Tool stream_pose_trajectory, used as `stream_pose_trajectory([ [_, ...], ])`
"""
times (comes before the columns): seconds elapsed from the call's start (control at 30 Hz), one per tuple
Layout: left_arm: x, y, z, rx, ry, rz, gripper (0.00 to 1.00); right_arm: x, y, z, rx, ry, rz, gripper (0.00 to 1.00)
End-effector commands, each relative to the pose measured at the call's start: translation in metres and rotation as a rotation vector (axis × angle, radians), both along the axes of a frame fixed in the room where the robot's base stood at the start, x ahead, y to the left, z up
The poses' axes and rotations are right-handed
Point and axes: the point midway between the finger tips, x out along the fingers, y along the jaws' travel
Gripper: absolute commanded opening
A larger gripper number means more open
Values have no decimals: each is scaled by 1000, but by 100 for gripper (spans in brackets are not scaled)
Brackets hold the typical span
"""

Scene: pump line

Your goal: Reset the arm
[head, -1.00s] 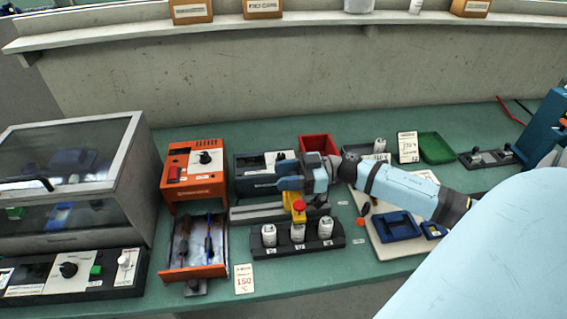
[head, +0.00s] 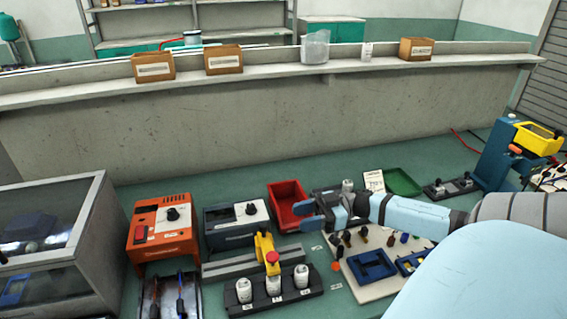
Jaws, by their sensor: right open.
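My right arm comes in from the right side of the head view, bent at the elbow, with its light blue forearm lying across the back of the work board. My right gripper (head: 303,216) points left, open, with nothing seen between its fingers. It shows just in front of the red bin (head: 284,197) and to the right of the yellow clamp (head: 264,247) with its red knob. Its height above the bench cannot be told. My left gripper is not in view.
A black rack (head: 273,302) with white bottles stands in front of the clamp. An orange unit (head: 158,227), a grey unit (head: 237,220) and a clear-sided cabinet (head: 50,240) stand left. A blue tray (head: 372,264) lies on the pale board. A green tray (head: 403,182) sits behind my forearm.

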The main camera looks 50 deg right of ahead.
Motion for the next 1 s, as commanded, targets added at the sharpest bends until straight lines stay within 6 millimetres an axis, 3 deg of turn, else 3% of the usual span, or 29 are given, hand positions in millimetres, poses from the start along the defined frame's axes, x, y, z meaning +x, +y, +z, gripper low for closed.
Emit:
stream_pose_trajectory([
  [0.2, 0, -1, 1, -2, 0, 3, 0, -8, -12, 0, 0, 0, 1, 48],
  [0.8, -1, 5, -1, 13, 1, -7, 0, -8, -13, 1, 1, -1, 1, 48],
  [1.0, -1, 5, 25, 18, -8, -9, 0, -8, -13, 28, 1, -1, 1, 48],
])
